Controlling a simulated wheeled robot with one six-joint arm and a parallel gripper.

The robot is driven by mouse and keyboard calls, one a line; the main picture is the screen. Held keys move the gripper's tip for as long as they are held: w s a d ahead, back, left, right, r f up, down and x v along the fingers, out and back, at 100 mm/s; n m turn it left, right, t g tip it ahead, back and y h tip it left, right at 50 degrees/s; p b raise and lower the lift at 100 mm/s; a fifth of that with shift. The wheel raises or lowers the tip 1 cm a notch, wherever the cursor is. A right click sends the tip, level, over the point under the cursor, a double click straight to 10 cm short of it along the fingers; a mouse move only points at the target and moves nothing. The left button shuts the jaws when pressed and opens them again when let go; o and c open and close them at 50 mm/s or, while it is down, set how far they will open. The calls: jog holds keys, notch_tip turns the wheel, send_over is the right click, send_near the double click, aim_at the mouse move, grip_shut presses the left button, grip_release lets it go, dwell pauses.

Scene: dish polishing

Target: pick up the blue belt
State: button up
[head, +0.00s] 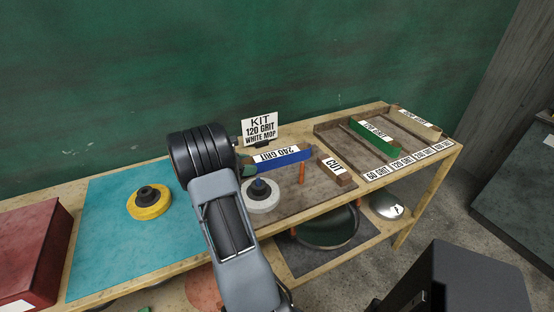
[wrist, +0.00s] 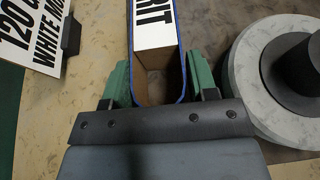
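The blue belt (head: 290,157) is a loop with a white "240 GRIT" label, on the bench in the head view. In the wrist view the belt (wrist: 182,72) runs away from me, its brown inside showing at the near end. My gripper (head: 246,172) is at the belt's left end. In the wrist view the green finger pads of my gripper (wrist: 159,85) stand on either side of that end, very close to it. The loop does not look squeezed, and I cannot tell whether the pads touch it.
A white mop wheel (head: 263,203) stands close beside my gripper, to its right in the wrist view. The kit sign (head: 259,129) stands behind. A "CUT" block (head: 335,172), an orange stick (head: 302,173) and a tray with a green belt (head: 374,137) lie to the right.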

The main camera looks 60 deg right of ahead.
jog(key=c, duration=0.6)
jog(key=shift+c, duration=0.2)
jog(key=shift+r, duration=0.2)
